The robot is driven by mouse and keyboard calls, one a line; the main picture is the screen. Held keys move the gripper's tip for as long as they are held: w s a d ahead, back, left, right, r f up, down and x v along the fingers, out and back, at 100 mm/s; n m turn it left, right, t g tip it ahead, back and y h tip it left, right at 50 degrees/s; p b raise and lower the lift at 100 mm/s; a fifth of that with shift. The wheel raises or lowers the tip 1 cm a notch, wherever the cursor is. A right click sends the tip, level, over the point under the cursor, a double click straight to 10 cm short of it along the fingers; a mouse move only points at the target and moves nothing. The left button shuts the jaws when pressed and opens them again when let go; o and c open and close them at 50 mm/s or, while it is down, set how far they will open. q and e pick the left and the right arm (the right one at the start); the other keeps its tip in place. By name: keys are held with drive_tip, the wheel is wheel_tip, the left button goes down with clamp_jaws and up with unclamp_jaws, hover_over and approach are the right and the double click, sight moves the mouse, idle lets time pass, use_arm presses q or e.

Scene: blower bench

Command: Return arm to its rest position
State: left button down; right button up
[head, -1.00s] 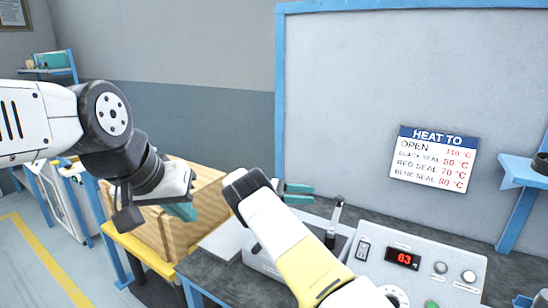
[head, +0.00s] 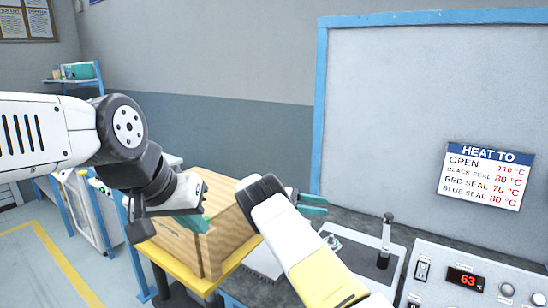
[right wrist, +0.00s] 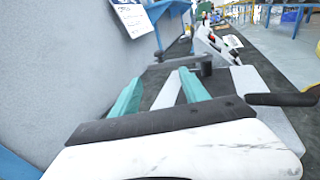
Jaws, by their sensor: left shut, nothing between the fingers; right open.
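My left gripper (head: 190,223) has teal fingers that are closed with nothing between them. In the head view it hangs in front of the wooden crate, and I cannot tell the gap between them. My right gripper (head: 312,204) shows teal fingers beyond my white and yellow arm, above the bench (head: 350,221). In the right wrist view its two fingers (right wrist: 160,93) are apart and empty, pointing along the bench. Part of the right hand is hidden behind my own arm in the head view.
A wooden crate (head: 232,213) stands on a yellow-topped stand. A control box (head: 440,262) reading 63 and a black-handled lever (head: 386,231) stand on the bench at right. A "HEAT TO" sign (head: 485,177) hangs on the wall panel. Open floor lies at left.

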drive_tip(key=s+d+r+m+t+y, duration=0.1)
drive_tip(key=s+d+r+m+y, duration=0.6)
drive_tip(key=s+r+y, duration=0.45)
drive_tip(key=s+a+r+m+t+y, duration=0.2)
drive_tip(key=s+t, duration=0.1)
drive_tip(key=s, duration=0.5)
drive_tip(key=s+a+r+m+t+y, duration=0.2)
drive_tip(key=s+a+m+t+y, duration=0.1)
drive_tip(key=s, duration=0.5)
drive_tip(key=s+a+r+m+t+y, duration=0.2)
drive_tip(key=s+a+t, duration=0.1)
drive_tip(key=s, duration=0.4)
drive_tip(key=shift+s+r+m+y, duration=0.3)
drive_tip(key=shift+s+y, duration=0.05)
drive_tip(key=shift+s, duration=0.05)
